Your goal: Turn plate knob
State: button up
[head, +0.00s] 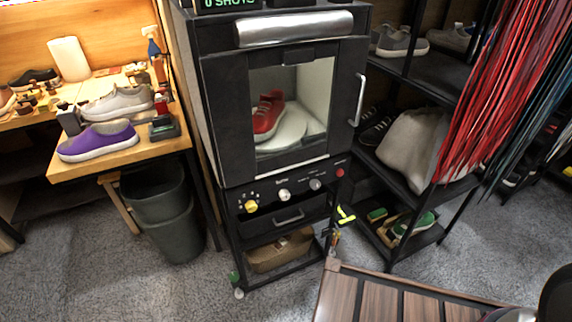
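A black cleaning cabinet (222,95) stands in the middle of the head view, with its windowed door shut. Behind the glass, a red sneaker (267,117) rests on a white round plate (290,128). Below the door is a panel with a yellow knob (251,206), a silver knob (284,195), a grey knob (315,184) and a small red button (340,172). The labels are too small to read, so I cannot tell which knob is the plate knob. My gripper is not in view.
A wooden bench (95,163) with shoes stands at left, above a dark bin (165,225). A black shoe rack (435,75) and hanging laces (490,85) are at right. A slatted wooden surface (378,295) fills the lower right. Carpet (120,285) is open in front.

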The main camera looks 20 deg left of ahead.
aim_at(284, 194)
jog(key=j+u, duration=0.2)
jog(key=u, duration=0.75)
